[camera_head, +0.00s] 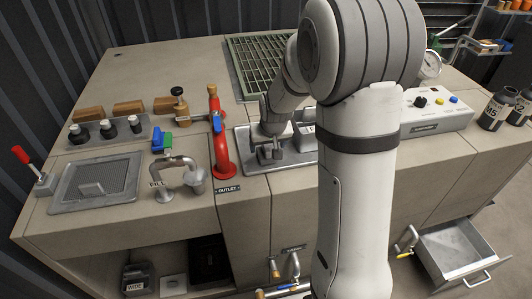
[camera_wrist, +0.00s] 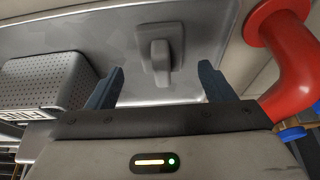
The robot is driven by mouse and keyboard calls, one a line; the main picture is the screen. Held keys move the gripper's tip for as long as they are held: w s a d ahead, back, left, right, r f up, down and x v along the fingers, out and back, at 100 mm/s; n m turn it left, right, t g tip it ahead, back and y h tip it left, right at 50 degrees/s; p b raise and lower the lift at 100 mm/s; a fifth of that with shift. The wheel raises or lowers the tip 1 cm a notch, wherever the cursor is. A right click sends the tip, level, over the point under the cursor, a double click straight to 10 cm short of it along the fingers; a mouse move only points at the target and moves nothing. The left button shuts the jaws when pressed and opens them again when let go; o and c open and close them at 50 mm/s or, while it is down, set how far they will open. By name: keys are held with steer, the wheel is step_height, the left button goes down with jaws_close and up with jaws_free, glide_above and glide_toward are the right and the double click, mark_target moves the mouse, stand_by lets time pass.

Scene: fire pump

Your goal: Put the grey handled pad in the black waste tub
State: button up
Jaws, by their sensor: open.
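The grey handled pad (camera_wrist: 161,49) is a small squarish plate with a raised grip, lying on a metal tray in the wrist view. My gripper (camera_wrist: 160,80) is open, one dark finger on each side of the grip's line, with a gap between fingers and grip. In the head view my gripper (camera_head: 268,153) is low over the metal tray beside the red pipe, and it largely hides the pad there. A black box-like thing (camera_head: 208,260) stands in the open lower shelf; I cannot tell whether it is the waste tub.
The red outlet pipe (camera_head: 222,145) stands close to my gripper, and shows at right in the wrist view (camera_wrist: 287,65). A perforated metal box (camera_wrist: 55,80) is on the other side. A drawer (camera_head: 455,255) is open.

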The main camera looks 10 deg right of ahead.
mark_target(267, 148)
steer(key=x, duration=0.3)
steer(key=shift+a+f, duration=0.1)
steer(key=shift+f, duration=0.1)
steer(key=shift+r, duration=0.1)
steer(key=c, duration=1.1)
